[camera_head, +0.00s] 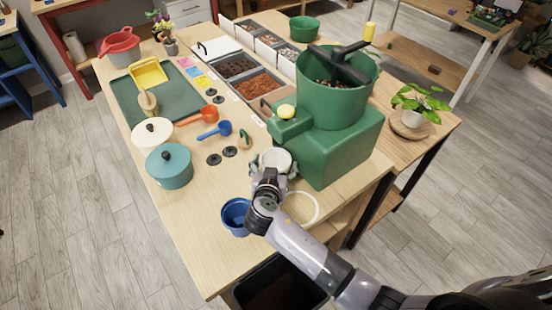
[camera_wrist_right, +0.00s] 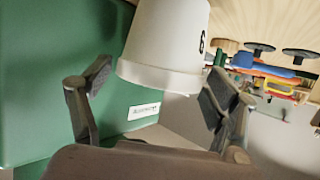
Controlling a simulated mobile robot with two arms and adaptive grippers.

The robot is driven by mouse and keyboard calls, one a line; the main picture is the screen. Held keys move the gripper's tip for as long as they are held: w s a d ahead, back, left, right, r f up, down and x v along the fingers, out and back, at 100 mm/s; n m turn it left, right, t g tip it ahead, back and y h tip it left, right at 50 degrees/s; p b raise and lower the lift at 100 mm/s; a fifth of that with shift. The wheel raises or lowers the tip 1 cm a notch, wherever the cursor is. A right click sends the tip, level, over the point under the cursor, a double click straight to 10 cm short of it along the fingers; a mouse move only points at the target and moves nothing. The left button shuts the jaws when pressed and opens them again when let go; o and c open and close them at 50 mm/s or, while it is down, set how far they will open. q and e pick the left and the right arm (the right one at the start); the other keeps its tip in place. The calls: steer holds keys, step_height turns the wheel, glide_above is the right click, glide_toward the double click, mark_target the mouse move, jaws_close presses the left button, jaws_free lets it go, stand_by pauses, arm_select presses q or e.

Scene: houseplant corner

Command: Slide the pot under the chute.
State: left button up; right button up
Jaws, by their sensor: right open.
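A white pot (camera_head: 277,159) stands at the near face of the green machine (camera_head: 345,140), just in front of its jutting block (camera_head: 290,127) with a yellow knob; I take this block for the chute. I cannot tell if the pot's mouth is beneath it. My right gripper (camera_head: 269,172) is open, with its fingers on either side of the pot. In the right wrist view, the pot (camera_wrist_right: 168,40), marked with a dark figure, is between the spread fingers (camera_wrist_right: 155,95), and the machine's green wall (camera_wrist_right: 60,70) is beside it. My left gripper is not in view.
A blue pot (camera_head: 236,216) and a white ring (camera_head: 300,207) are close to my right wrist. The table's front left is clear.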

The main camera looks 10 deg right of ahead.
steer(key=shift+x, duration=1.25)
steer(key=c, duration=0.9)
